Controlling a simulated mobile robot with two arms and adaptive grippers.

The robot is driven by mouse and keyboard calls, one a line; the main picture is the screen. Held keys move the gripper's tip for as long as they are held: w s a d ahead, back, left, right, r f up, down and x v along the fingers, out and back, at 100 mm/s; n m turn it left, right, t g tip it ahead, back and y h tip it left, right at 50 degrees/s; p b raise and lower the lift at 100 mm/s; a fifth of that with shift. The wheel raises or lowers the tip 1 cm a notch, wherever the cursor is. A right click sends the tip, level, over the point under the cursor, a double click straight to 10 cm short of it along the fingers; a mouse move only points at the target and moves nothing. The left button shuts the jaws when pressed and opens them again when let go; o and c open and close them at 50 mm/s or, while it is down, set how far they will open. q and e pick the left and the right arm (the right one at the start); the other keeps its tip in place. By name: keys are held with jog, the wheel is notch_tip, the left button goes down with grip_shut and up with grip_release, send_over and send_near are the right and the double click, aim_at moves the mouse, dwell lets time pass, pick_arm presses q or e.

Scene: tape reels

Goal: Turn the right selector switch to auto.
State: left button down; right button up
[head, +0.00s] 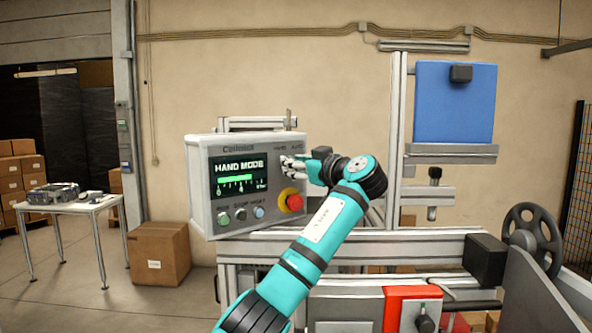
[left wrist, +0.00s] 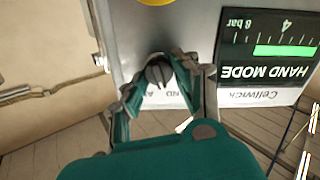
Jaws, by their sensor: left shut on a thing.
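The grey control box (head: 199,185) hangs at the middle of the head view. Its display (head: 240,177) reads HAND MODE with a green bar. My left gripper (head: 289,164) is at the upper right of the panel, below the HAND and AUTO labels. In the left wrist view, upside down, the dark selector switch (left wrist: 158,71) sits between the two fingers, and the gripper is shut on it. The fingers hide the switch in the head view, and its exact angle is hard to tell. My right gripper is not in view.
A red emergency stop button (head: 294,201) on a yellow ring is just below the gripper. Several round buttons (head: 241,214) line the lower panel. A metal frame (head: 393,150) with a blue plate (head: 453,105) stands to the right. A table (head: 75,205) and carton (head: 158,253) are at left.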

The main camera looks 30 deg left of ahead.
pick_arm(q)
jog(key=m+b, duration=0.1)
jog(key=m, duration=0.3)
jog(key=shift+w+m, duration=0.1)
jog(key=shift+m, duration=0.2)
jog(key=m, duration=0.5)
jog(key=shift+d+r+b, duration=0.1)
jog(key=shift+b, duration=0.2)
jog(key=shift+m, duration=0.3)
jog(key=c, duration=1)
grip_release()
jog(key=shift+w, duration=0.1)
jog(key=shift+d, duration=0.1)
jog(key=v, duration=1.2)
